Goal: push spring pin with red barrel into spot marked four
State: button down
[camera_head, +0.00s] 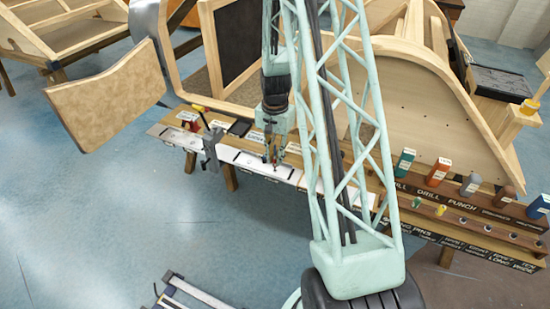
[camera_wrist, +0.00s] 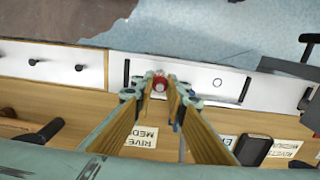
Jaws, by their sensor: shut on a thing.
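My gripper (camera_head: 273,152) is low over the row of white plates along the bench edge. In the wrist view my gripper (camera_wrist: 163,92) is shut on a small pin with a round red top (camera_wrist: 160,82), seen nearly end-on. The pin is over or at the white plate (camera_wrist: 202,72); I cannot tell whether its tip touches or has entered it. A small round mark or hole (camera_wrist: 217,83) shows on this plate, right of the pin, near a dark slot. No number four is legible in either view.
A neighbouring white plate (camera_wrist: 50,73) carries several dark pegs. A grey clamp-like tool (camera_head: 210,145) stands left of my gripper. A tool rack (camera_head: 450,205) with coloured containers is at the right. Wooden bodyframes stand behind the bench.

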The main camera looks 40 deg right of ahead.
aim_at(275, 159)
jog(key=shift+f+b, duration=1)
jog(key=shift+f, duration=0.5)
dwell(0.4)
jog(key=c, duration=2.5)
grip_release()
jog(key=shift+r, duration=0.15)
jog(key=shift+r, duration=5.85)
